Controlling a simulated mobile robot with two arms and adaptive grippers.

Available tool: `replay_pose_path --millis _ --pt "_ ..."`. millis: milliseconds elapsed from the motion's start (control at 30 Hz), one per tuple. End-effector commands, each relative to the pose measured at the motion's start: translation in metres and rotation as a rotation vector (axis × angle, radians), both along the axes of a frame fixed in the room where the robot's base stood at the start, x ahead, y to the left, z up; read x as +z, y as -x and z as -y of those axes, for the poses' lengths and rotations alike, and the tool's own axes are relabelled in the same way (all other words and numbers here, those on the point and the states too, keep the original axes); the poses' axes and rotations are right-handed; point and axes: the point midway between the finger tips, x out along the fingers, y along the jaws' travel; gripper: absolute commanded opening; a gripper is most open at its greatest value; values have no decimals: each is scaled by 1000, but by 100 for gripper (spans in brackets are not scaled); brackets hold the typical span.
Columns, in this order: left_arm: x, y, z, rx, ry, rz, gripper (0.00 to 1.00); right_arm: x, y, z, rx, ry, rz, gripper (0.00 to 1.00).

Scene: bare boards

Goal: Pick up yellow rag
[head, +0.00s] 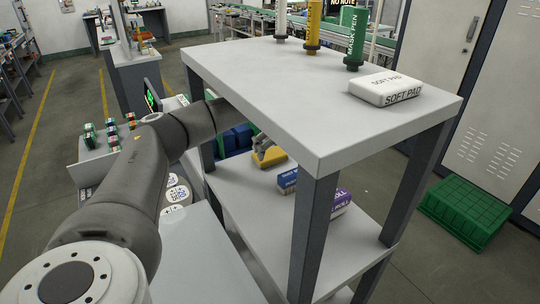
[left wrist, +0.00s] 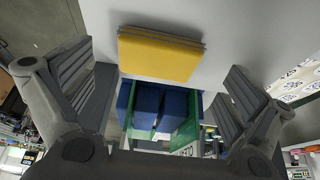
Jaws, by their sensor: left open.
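The yellow rag (head: 270,157) lies folded on the middle shelf under the top board in the head view. In the left wrist view the yellow rag (left wrist: 160,55) is a flat folded block on a pale surface, ahead of the space between my fingers. My left gripper (head: 262,144) reaches in under the top board and is close to the rag; the board and my arm hide part of it. In the left wrist view my left gripper (left wrist: 160,88) has its fingers wide apart with nothing between the pads. My right gripper is not in view.
The shelf's top board (head: 250,65) is close above my arm and carries a soft pad (head: 398,88) and several pens. A blue box (head: 288,181) and a purple box (head: 340,200) stand nearer on the shelf.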

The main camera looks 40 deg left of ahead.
Motion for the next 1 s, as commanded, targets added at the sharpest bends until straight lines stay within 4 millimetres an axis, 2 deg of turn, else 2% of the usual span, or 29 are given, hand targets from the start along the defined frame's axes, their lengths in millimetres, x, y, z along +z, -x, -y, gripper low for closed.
replay_pose_path --millis 133,300,433,733,900,1000 --pt "1 -3 -13 4 -1 0 100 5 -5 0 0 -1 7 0" --pt "-29 -5 -21 1 -1 -5 100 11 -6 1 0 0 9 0" --pt "-43 -8 -26 0 0 -2 100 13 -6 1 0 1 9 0" --pt "-47 -9 -28 -1 0 0 100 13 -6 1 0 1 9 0" --pt "-47 -8 -28 0 0 0 78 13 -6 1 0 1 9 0" --pt "-47 -8 -28 0 0 0 69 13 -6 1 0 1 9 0"
